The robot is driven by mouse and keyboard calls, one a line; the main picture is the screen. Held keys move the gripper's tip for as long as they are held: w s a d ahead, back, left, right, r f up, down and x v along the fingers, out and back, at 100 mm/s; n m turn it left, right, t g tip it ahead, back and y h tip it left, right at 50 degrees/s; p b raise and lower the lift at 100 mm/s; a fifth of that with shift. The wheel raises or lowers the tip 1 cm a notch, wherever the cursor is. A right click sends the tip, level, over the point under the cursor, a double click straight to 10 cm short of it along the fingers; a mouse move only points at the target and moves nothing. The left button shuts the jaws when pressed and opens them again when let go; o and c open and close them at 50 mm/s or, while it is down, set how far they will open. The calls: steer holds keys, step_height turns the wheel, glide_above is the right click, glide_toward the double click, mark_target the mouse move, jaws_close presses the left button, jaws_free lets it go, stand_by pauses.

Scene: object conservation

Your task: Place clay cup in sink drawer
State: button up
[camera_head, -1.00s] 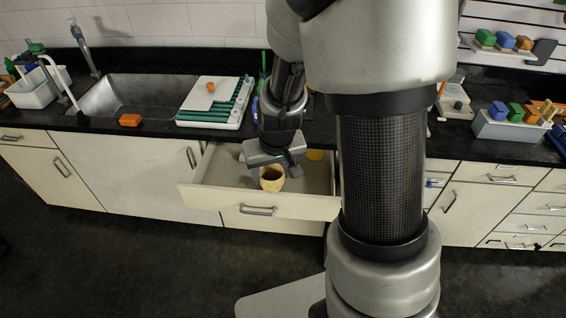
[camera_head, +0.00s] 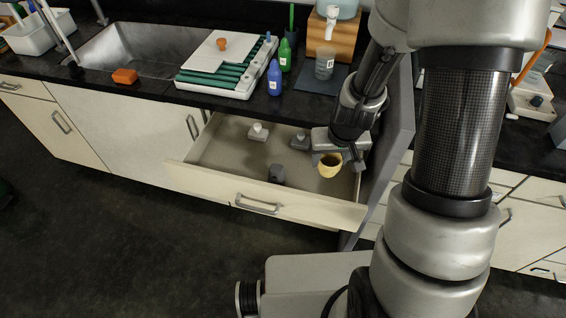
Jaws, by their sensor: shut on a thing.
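The yellow clay cup (camera_head: 330,166) is held by my gripper (camera_head: 343,158), which is shut on it near the cup's rim. The cup looks upright, with its dark opening showing. The sink drawer (camera_head: 262,203) is pulled open below the counter, to the right of the sink. My gripper and the cup are at the right end of the drawer opening. I cannot tell whether the cup touches the drawer floor. The fingertips are partly hidden.
In the drawer are a white item (camera_head: 258,132) and grey items, one near the front (camera_head: 277,174). Its left part is mostly free. Above stand a green-slotted rack (camera_head: 215,85), a blue bottle (camera_head: 274,78), a green bottle (camera_head: 285,55) and a clear beaker (camera_head: 324,64).

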mark_target(324, 163)
steer(key=b+x, duration=0.2)
steer(key=x, duration=0.1)
steer(key=shift+a+f, duration=0.1)
steer(key=shift+f, duration=0.05)
steer(key=shift+w+a+f+b, duration=0.1)
steer(key=shift+w+a+b, duration=0.05)
steer(key=shift+b, duration=1)
steer(key=shift+w+a+r+b, duration=0.15)
steer(key=shift+r+b, duration=0.3)
steer(key=shift+b, duration=0.55)
step_height(324, 163, down, 10)
steer(key=b, duration=0.4)
steer(key=shift+r, duration=0.3)
steer(key=o, duration=0.7)
steer(key=shift+f+b, duration=0.2)
steer(key=shift+b, duration=0.1)
steer(key=shift+c, duration=0.2)
steer(key=o, duration=0.5)
steer(key=shift+c, duration=0.2)
